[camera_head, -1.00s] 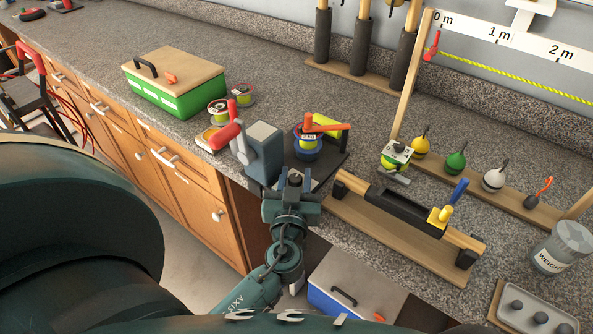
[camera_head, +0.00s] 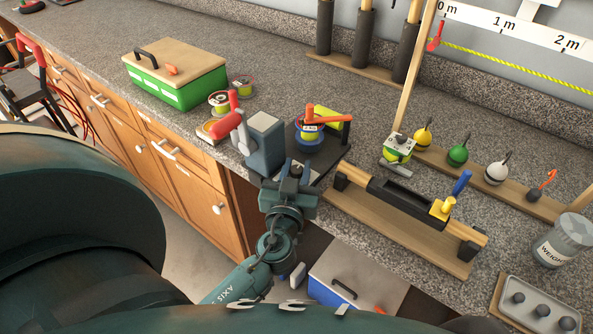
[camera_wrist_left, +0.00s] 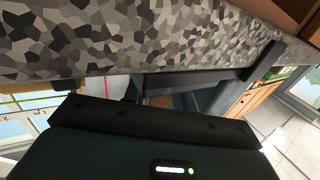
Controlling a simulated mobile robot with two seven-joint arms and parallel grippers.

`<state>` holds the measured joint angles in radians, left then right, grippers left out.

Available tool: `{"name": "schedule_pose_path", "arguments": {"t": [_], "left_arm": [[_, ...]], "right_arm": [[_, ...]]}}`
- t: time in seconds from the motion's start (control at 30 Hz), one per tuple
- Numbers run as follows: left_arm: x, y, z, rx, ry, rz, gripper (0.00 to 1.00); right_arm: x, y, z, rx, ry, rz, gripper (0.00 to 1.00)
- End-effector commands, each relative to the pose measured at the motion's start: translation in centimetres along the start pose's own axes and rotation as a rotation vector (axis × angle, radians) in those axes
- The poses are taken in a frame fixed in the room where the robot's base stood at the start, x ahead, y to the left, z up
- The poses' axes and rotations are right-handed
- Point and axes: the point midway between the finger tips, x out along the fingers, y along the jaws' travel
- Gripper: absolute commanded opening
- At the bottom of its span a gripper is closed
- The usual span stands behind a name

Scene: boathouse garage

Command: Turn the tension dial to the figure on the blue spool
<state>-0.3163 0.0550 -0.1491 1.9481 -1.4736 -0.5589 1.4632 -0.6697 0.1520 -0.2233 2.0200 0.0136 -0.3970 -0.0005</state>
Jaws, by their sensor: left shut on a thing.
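The blue spool (camera_head: 310,134) stands on a dark base at the counter's front edge, under an orange-red arm. The figure on its pale label is too small to read. A blue-grey block (camera_head: 266,145) with a red-handled crank stands left of it. My left gripper (camera_head: 292,172) is at the front of that base, below the spool in the head view, and is shut on what seems to be the tension dial. The dial and its scale are hidden by the gripper. In the left wrist view the gripper's dark body fills the bottom, with the fingertips unclear. My right gripper is not in view.
A green box (camera_head: 175,90) with a wooden lid and two small spools (camera_head: 220,102) are to the left. A lidded cooler (camera_head: 357,280) sits below the counter edge. Drawers line the counter front.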

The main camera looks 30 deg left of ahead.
Motion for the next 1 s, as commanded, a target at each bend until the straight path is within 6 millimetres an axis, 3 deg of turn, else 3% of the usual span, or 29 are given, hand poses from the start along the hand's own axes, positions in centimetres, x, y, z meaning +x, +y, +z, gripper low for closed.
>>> {"name": "schedule_pose_path", "arguments": {"t": [0.6, 1.0], "left_arm": [[0.1, -0.1, -0.3, 0.003, 0.004, 0.454, 0.04], [0.1, 0.0, -0.2, 0.001, 0.004, 0.595, 0.04]], "right_arm": [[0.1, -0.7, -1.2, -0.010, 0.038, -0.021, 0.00], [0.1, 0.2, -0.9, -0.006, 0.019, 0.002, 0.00]]}}
